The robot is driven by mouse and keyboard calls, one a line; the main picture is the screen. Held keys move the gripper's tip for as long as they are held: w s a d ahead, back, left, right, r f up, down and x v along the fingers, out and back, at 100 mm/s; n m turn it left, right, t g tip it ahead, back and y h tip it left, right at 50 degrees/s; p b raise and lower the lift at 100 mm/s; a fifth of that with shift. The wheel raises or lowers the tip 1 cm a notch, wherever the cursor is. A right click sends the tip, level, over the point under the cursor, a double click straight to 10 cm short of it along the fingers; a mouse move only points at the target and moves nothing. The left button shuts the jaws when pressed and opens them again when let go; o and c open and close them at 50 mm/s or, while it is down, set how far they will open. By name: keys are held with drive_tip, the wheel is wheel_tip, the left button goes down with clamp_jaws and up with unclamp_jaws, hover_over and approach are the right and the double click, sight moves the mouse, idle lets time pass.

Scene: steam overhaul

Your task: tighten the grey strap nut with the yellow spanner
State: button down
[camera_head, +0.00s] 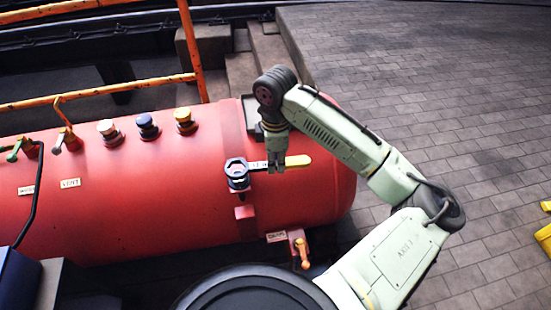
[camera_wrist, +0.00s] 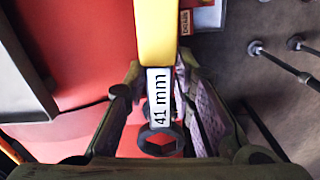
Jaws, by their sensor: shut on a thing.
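My gripper (camera_head: 275,163) is shut on the yellow spanner (camera_head: 298,161) and holds it roughly level over the red boiler's right part. The wrist view shows the spanner's yellow handle (camera_wrist: 156,32), a white "41 mm" label and a dark hexagonal ring end, with my fingers on both sides. In the head view the ring end (camera_head: 236,165) is left of my gripper, right at the grey strap nut (camera_head: 238,184). Red shows through the ring in the wrist view. I cannot tell whether the ring is around the nut or just above it.
The red boiler (camera_head: 160,205) fills the left, with white, blue and yellow knobs (camera_head: 147,127) on top and levers at left. An orange rail (camera_head: 100,91) stands behind.

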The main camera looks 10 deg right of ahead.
drive_tip(key=shift+f+b, duration=0.3)
drive_tip(key=shift+f, duration=0.15)
drive_tip(key=shift+f, duration=0.3)
drive_tip(key=shift+f+b, duration=0.45)
drive_tip(key=shift+b, duration=0.05)
idle(0.4)
drive_tip(key=shift+f+b, duration=0.5)
drive_tip(key=shift+f, duration=0.2)
drive_tip(key=shift+f, duration=0.2)
drive_tip(key=shift+s+a+m+p, duration=0.1)
drive_tip(key=shift+s+m+p, duration=0.2)
drive_tip(key=shift+s+m, duration=0.4)
